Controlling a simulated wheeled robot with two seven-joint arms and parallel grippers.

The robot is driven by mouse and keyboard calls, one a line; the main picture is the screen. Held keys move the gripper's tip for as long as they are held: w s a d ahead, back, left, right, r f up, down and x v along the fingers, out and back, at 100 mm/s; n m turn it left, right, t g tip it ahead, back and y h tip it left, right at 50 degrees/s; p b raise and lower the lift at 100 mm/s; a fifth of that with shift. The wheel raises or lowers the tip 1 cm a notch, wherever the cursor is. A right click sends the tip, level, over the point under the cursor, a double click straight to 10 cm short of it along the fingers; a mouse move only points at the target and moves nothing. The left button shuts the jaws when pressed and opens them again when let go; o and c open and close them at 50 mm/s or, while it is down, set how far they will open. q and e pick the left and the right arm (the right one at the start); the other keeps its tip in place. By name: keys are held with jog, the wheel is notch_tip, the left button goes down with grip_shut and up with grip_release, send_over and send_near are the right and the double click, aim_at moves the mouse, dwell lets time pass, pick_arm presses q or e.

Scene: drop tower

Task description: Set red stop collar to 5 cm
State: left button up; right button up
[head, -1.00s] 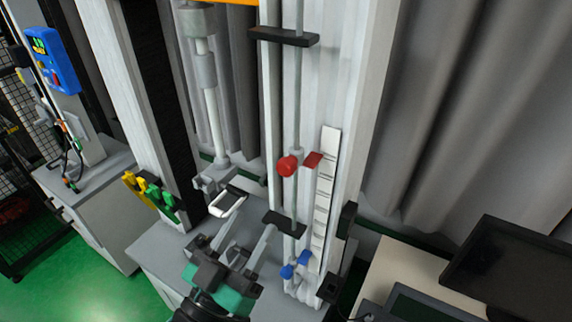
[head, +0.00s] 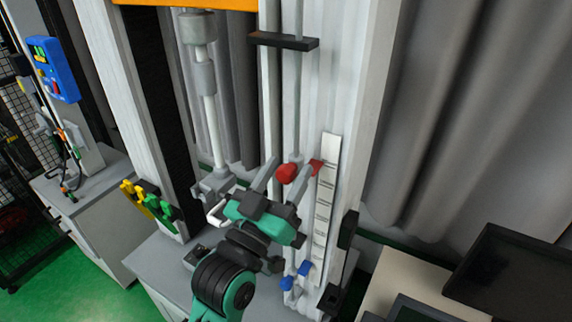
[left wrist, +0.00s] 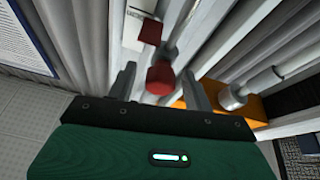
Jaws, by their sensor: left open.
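The red stop collar (head: 287,173) sits on a vertical rod of the tower, with a red pointer (head: 316,167) beside the upper part of the white scale (head: 325,215). In the left wrist view the red knob (left wrist: 160,77) shows between the fingers, with the red pointer (left wrist: 151,31) beyond it. My left gripper (head: 290,167) is open, its fingers on either side of the red knob. Whether they touch it I cannot tell. The scale's numbers are too small to read. My right gripper is not in view.
A blue collar (head: 287,283) sits lower on the tower, with a blue pointer (head: 304,268) by the scale. A dark crossbar (head: 284,41) is above. Yellow and green clips (head: 150,203) are at left. A monitor (head: 508,279) stands at lower right.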

pick_arm(q)
jog(key=shift+w+d+r, duration=0.1)
jog(key=shift+w, duration=0.15)
grip_shut()
notch_tip(320, 180, down, 15)
jog(key=b, duration=0.8)
jog(key=shift+b, duration=0.3)
grip_release()
